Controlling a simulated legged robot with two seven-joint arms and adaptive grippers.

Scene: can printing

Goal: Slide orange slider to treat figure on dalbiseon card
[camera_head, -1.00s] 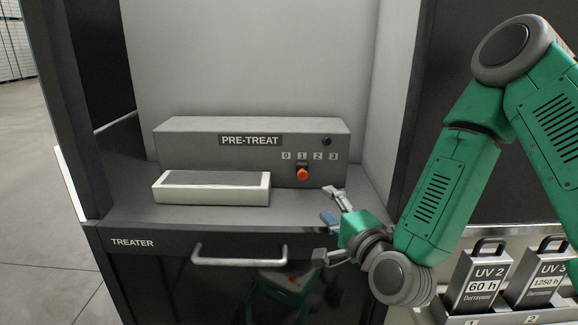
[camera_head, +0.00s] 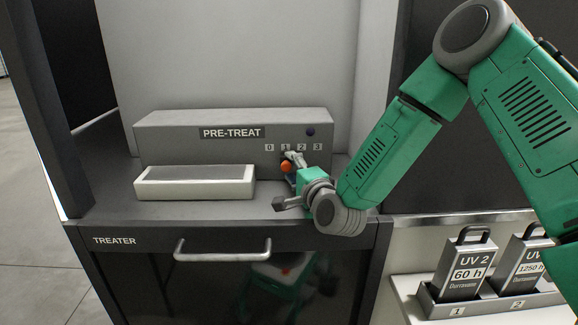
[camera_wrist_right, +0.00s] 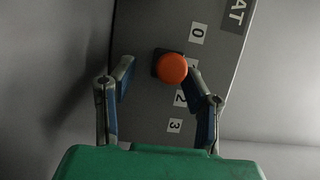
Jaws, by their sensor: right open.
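The orange slider knob (camera_head: 285,166) sits on the front of the grey PRE-TREAT box (camera_head: 160,135), below the mark 1 of the scale 0 to 3. In the right wrist view the knob (camera_wrist_right: 172,67) is round, with a dark slot beside it. My right gripper (camera_head: 291,167) is at the box front beside the knob. In the right wrist view its fingers (camera_wrist_right: 157,80) are open, with the knob between and just ahead of the tips. The right-hand finger looks very close to the knob; contact cannot be told. No dalbiseon card shows. My left gripper is out of view.
A white-rimmed tray (camera_head: 249,186) with a grey top stands left of the knob, on the TREATER counter (camera_head: 110,209). A handle (camera_head: 222,254) juts from the front below. UV 2 (camera_head: 461,283) and UV 3 (camera_head: 520,284) units stand in a rack at the right.

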